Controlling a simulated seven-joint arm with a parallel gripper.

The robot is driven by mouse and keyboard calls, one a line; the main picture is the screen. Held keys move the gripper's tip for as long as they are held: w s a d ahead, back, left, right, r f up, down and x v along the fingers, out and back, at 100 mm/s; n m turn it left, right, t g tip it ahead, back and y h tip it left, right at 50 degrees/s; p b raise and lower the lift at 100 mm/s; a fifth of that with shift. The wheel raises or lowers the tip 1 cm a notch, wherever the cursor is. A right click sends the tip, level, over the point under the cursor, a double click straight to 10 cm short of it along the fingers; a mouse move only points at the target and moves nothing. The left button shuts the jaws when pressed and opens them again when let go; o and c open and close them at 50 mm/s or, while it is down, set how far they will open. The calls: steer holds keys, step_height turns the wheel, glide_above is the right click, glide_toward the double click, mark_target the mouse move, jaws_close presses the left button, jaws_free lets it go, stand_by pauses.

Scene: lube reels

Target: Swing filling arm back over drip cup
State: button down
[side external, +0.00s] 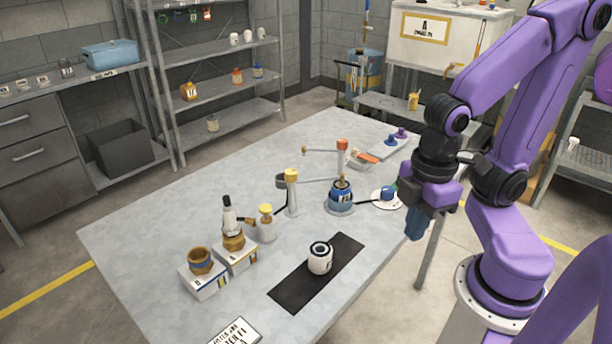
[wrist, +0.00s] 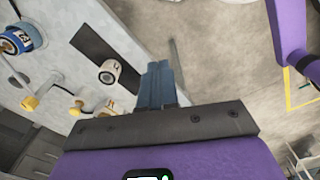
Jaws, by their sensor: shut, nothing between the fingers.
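A post with a yellow cap (side external: 291,176) stands mid-table. A thin arm (side external: 318,182) runs right from it to above a blue labelled pot (side external: 340,200). A small dark cup (side external: 281,181) sits at the post's left side; I cannot tell for certain that it is the drip cup. A second post with an orange cap (side external: 342,145) stands behind, with a thin arm pointing left. My gripper (side external: 414,228) hangs at the table's right edge, apart from these, its blue fingers shut and empty. In the wrist view the fingers (wrist: 157,85) are together, and the blue pot (wrist: 18,40) is upper left.
A white roll (side external: 320,258) stands on a black mat (side external: 293,288), nearer the front. A white plate (side external: 386,203) with a blue-green item lies between my gripper and the pot. Brown pots on white boxes (side external: 204,284) stand at left front. The table's left area is clear.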

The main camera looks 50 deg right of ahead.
steer(key=c, duration=1.4)
jaws_free()
steer(key=o, duration=0.5)
steer(key=shift+w+m, duration=0.15)
steer(key=shift+m, duration=0.15)
steer(key=shift+o, duration=1)
steer(key=w+a+m+g+y, duration=0.1)
steer(key=w+m+g, duration=0.2)
steer(key=w+m, duration=0.4)
steer(key=m, duration=0.3)
steer(key=shift+w+f+g, duration=0.2)
steer(key=shift+w+g, duration=0.05)
steer(key=shift+g, duration=0.15)
steer(key=m+t+y, duration=0.8)
steer(key=m+y, duration=0.3)
steer(key=m, duration=1.3)
glide_toward(292, 171)
steer(key=shift+t, duration=0.3)
steer(key=x, duration=1)
steer(key=shift+s+a+f, duration=0.1)
steer(key=shift+a+f, duration=0.1)
steer(key=shift+a, duration=0.15)
jaws_close()
